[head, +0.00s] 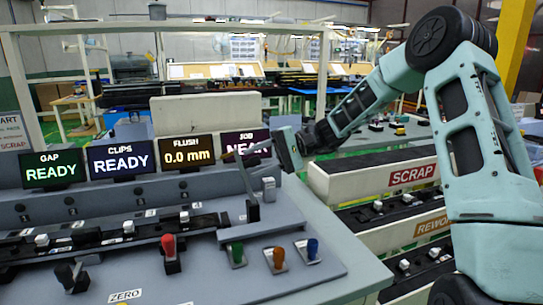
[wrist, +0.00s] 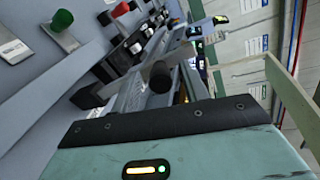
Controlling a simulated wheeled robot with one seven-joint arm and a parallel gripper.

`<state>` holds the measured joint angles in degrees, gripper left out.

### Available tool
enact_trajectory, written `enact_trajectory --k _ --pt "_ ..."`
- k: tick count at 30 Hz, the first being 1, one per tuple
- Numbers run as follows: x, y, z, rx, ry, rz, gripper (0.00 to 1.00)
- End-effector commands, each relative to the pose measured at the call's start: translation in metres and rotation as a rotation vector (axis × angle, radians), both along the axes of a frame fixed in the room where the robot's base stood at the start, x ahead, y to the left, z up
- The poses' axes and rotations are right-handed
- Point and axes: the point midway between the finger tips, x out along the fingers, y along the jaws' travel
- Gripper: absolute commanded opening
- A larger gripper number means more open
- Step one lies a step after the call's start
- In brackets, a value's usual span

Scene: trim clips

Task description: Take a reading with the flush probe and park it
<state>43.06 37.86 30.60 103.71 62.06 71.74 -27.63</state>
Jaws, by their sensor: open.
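My gripper (head: 243,160) is open and raised over the right part of the grey bench, in front of the displays. Its fingers are thin and partly blend with the bench behind. The flush display (head: 190,155) reads 0.0 mm. I cannot tell for sure which handled tool is the flush probe. A red-handled tool (head: 168,246) and a black-handled one (head: 68,275) stand at the front of the bench. Green (head: 237,253), orange (head: 279,258) and blue (head: 312,249) handles stand on small metal plates at front right. In the wrist view, a black round-ended part (wrist: 161,76) shows close beyond my gripper.
The gap display (head: 54,168) and clips display (head: 121,160) read READY; the job display (head: 245,146) is partly covered by my gripper. A dark rail (head: 100,236) with several clips crosses the bench. The scrap (head: 411,176) and rework (head: 433,225) trays stand to the right.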

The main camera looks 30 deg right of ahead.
Motion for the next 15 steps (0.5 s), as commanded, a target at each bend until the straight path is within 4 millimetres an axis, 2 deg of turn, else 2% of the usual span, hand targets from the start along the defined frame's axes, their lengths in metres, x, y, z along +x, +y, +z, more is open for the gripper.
enact_trajectory --k 5,15 --pt "-0.003 -0.022 0.005 -0.002 -0.002 -0.004 0.45" --pt "-0.018 -0.098 0.023 -0.002 -0.002 -0.005 0.45"
